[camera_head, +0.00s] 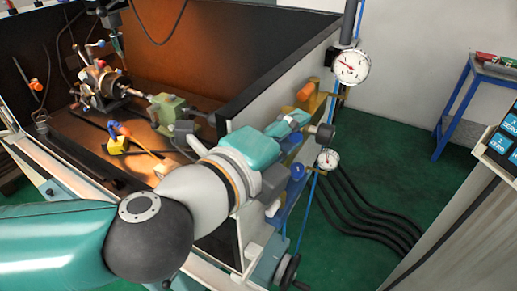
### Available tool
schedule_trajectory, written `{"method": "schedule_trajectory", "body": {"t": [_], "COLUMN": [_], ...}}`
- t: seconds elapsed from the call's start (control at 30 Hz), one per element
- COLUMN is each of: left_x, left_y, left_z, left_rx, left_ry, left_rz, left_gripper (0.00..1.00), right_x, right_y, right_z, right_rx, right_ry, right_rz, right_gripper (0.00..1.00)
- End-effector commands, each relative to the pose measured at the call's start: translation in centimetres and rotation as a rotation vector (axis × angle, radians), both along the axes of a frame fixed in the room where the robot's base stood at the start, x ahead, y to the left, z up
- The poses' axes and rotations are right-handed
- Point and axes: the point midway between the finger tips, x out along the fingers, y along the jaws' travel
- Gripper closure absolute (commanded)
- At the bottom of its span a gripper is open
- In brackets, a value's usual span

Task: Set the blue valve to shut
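My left arm comes in from the left and reaches over the front wall of the machine enclosure to its right end. My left gripper (290,126) is beside the upright panel of valves and gauges. The view does not show clearly whether its fingers are open or shut. A blue valve handle (298,171) is on the panel, below the gripper and apart from it in the picture. Its exact setting is too small to tell. An orange valve handle (305,91) is higher on the same panel, above the gripper. My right gripper is not in view.
A white round gauge (351,66) is at the top of the panel, and a smaller gauge (328,159) is lower. Black hoses (375,215) run over the green floor to the right. The chuck (100,82) is inside the enclosure. A blue stand (462,95) is at the right.

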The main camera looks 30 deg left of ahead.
Motion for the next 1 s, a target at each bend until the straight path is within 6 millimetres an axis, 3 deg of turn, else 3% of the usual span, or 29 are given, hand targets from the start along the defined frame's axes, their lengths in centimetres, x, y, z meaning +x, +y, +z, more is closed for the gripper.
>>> {"method": "schedule_trajectory", "body": {"t": [0.5, 0.7, 1.0], "left_x": [-7.9, -9.7, -10.7], "left_y": [1.2, 1.4, 1.8], "left_z": [1.1, 1.3, 1.3], "left_rx": [-0.002, -0.002, -0.001], "left_ry": [-0.001, -0.001, 0.003], "left_rz": [-0.01, -0.008, -0.004], "left_gripper": [0.7, 0.7, 0.7], "right_x": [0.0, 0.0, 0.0], "right_y": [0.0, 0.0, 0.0], "right_z": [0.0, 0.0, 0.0], "right_rx": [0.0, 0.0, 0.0], "right_ry": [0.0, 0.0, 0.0], "right_rz": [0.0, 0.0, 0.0], "right_gripper": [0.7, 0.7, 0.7]}}
